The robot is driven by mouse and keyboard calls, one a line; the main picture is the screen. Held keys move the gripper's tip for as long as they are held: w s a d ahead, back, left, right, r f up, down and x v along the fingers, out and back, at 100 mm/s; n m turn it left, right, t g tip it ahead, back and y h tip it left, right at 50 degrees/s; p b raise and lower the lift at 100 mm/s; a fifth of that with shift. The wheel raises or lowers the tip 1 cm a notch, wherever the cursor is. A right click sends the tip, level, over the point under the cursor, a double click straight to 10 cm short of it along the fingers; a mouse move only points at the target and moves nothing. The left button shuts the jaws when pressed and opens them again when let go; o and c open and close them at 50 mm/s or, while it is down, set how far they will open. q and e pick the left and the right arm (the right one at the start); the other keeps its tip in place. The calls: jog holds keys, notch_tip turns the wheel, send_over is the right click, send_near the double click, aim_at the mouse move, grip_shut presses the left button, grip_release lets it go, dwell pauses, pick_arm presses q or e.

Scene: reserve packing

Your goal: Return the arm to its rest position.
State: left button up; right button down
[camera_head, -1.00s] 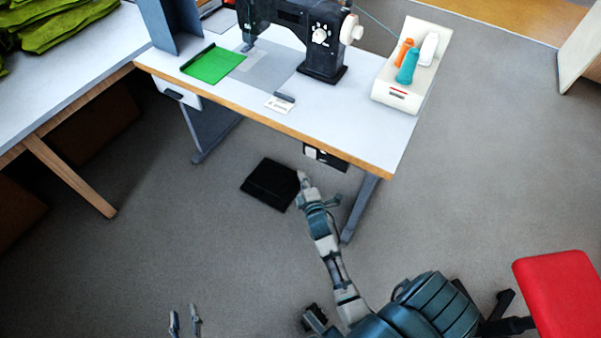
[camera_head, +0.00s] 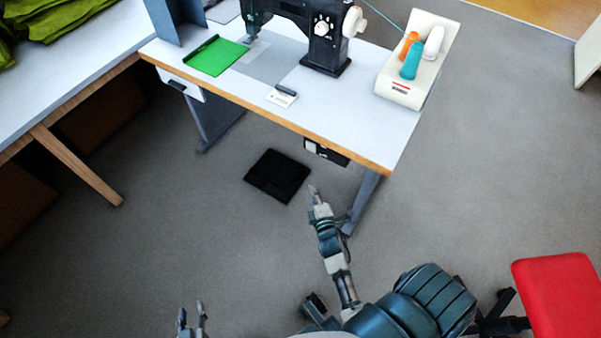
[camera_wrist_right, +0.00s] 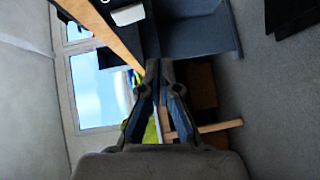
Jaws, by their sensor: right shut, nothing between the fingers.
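My right gripper (camera_head: 313,191) is in front of the sewing table, below the level of its top and clear of its front edge. In the right wrist view my right gripper (camera_wrist_right: 159,68) has its fingers together with nothing between them. My left gripper (camera_head: 191,312) is at the bottom of the head view, to the left of my right arm. Its two fingers stand apart with nothing between them.
A black pedal (camera_head: 277,175) lies on the floor. A red stool (camera_head: 555,290) stands at right. Floor in front is clear.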

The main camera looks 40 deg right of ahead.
jog(key=s+a+r+m+g+y, duration=0.35)
jog(key=s+a+m+y, duration=0.6)
jog(key=s+a, duration=0.55)
pick_arm(q)
jog(key=s+a+f+g+y+p, duration=0.1)
jog(key=s+f+g+p, duration=0.15)
jog(key=f, duration=0.35)
jog(key=s+a+f+g+p, duration=0.1)
jog(key=f+g+p, duration=0.1)
jog(key=f+p, duration=0.3)
pick_arm(e)
notch_tip(320, 180, down, 12)
jog(key=s+a+g+h+b, duration=0.1)
jog(key=a+g+h, duration=0.1)
jog(key=g, duration=0.3)
pick_arm(q)
jog(key=s+a+f+g+y+p, duration=0.1)
jog(key=s+f+g+p, duration=0.4)
jog(key=s+f, duration=0.8)
jog(key=shift+s+a+f+y+p, duration=0.15)
jog(key=shift+s+a+y+p, duration=0.2)
jog(key=shift+s+a, duration=0.3)
pick_arm(e)
jog(key=s+d+f+g+h, duration=0.1)
jog(key=s+d+f+g, duration=0.4)
jog(key=s+f, duration=0.7)
jog(key=shift+s+d+f+m, duration=0.25)
jog(key=shift+s+m, duration=0.1)
jog(key=shift+s, duration=0.75)
